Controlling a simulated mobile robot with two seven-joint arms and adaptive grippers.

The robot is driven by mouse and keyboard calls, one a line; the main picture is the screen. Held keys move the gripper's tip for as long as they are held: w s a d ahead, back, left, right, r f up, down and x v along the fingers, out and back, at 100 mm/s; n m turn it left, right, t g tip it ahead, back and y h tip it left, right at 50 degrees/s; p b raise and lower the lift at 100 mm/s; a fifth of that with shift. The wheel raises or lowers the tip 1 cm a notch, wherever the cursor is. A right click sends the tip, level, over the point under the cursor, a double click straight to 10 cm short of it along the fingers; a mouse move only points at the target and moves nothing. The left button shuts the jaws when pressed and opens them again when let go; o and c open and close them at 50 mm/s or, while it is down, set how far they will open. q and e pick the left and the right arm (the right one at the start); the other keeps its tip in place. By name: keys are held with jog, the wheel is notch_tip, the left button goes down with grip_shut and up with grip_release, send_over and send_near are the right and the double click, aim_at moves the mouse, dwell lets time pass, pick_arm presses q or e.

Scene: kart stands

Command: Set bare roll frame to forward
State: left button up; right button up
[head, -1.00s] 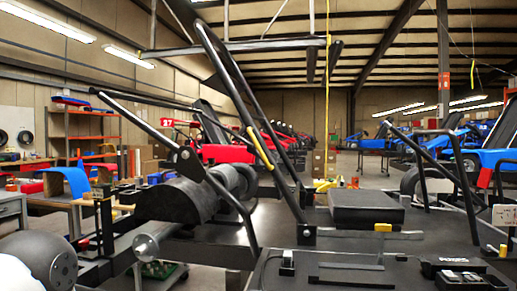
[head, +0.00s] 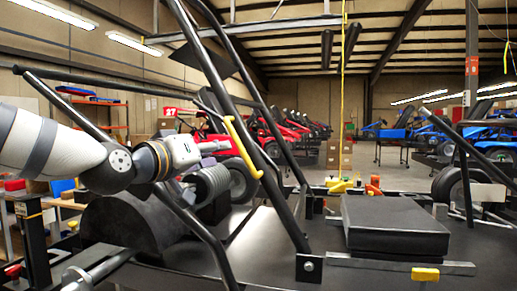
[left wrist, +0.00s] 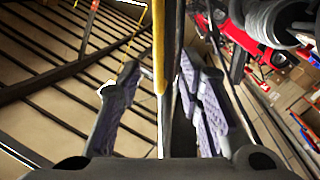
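The bare roll frame (head: 215,75) is made of black tubes and leans up and back to the left in the head view. A curved yellow grip (head: 243,148) is fixed to its near tube. My left gripper (head: 222,147) is just left of this grip, pointing at it. In the left wrist view, the left gripper (left wrist: 160,105) is open, with the yellow grip (left wrist: 159,45) and a black tube (left wrist: 175,75) running up between its purple-padded fingers. A gap shows beside the left finger; I cannot tell whether the right finger touches. My right gripper is not in view.
A black seat-like block (head: 393,226) lies on the dark kart deck to the right. A yellow-tipped metal bar (head: 400,264) is in front of it. A black cylinder (head: 125,222) sits below my left arm. Red karts (head: 290,130) stand behind.

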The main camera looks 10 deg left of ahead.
aim_at(238, 146)
pick_arm(q)
jog(key=x, duration=1)
jog(key=shift+w+f+b, duration=0.1)
jog(key=shift+w+b, duration=0.05)
jog(key=shift+b, duration=0.15)
jog(key=shift+w+d+r, duration=0.1)
jog(key=shift+w+r, duration=0.2)
grip_shut()
